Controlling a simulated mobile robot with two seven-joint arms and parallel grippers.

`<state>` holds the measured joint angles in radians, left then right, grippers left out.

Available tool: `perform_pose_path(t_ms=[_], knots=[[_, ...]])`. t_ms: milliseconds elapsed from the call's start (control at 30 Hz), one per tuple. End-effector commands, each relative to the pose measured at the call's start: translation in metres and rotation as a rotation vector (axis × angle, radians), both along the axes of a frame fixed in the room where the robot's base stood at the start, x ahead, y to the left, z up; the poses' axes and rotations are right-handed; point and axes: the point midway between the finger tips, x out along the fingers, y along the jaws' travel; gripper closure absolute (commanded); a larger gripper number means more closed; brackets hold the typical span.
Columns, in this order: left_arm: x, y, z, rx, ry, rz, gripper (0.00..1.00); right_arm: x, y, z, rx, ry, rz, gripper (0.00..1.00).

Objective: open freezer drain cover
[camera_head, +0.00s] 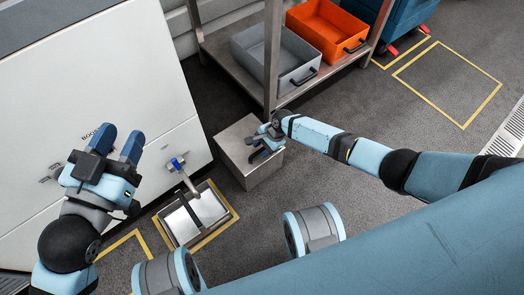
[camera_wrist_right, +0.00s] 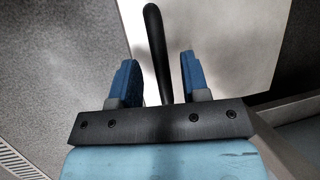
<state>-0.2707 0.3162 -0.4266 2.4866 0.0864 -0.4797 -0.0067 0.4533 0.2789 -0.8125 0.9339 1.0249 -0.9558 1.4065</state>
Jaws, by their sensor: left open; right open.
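A grey metal box (camera_head: 240,165) stands on the floor right of the white freezer-like cabinet (camera_head: 130,65). My right gripper (camera_head: 258,147) is over its top, open. In the right wrist view, a black bar-shaped handle (camera_wrist_right: 153,35) runs between the open fingers (camera_wrist_right: 158,70) over the pale box top (camera_wrist_right: 225,50). I cannot tell whether the fingers touch it. My left gripper (camera_head: 118,142) is open and empty in front of the cabinet. A metal floor tray (camera_head: 208,205) with an upright blue-topped handle (camera_head: 177,163) lies by the cabinet. Which part is the drain cover is unclear.
A metal rack (camera_head: 222,55) behind the box holds a grey bin (camera_head: 250,45) and an orange bin (camera_head: 325,25). A blue cart (camera_head: 410,15) stands at the top right. Yellow lines mark an empty floor square (camera_head: 445,85). Floor on the right is clear.

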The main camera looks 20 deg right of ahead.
Motion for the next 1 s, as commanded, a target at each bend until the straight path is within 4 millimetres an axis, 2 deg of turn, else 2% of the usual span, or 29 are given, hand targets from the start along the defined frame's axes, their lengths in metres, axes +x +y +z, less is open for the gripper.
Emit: perform_pose_path(t_ms=[333,500,533,800,1000], knots=[[0.001,0.001,0.001,0.009,-0.015,0.001,0.57,0.000,0.002,-0.003,0.000,0.000,0.000,0.58],[0.001,0.001,0.001,0.009,-0.015,0.000,0.57,0.000,0.002,-0.003,0.000,0.000,0.000,0.97],[0.001,0.001,0.001,0.009,-0.015,0.000,0.57,0.000,0.002,-0.003,0.000,0.000,0.000,1.00],[0.001,0.000,0.004,0.005,-0.011,-0.001,0.57,0.001,0.002,0.000,-0.003,0.008,-0.001,1.00],[-0.002,-0.002,0.014,-0.035,0.048,-0.010,0.57,0.008,0.005,0.018,-0.020,0.064,-0.003,1.00]])
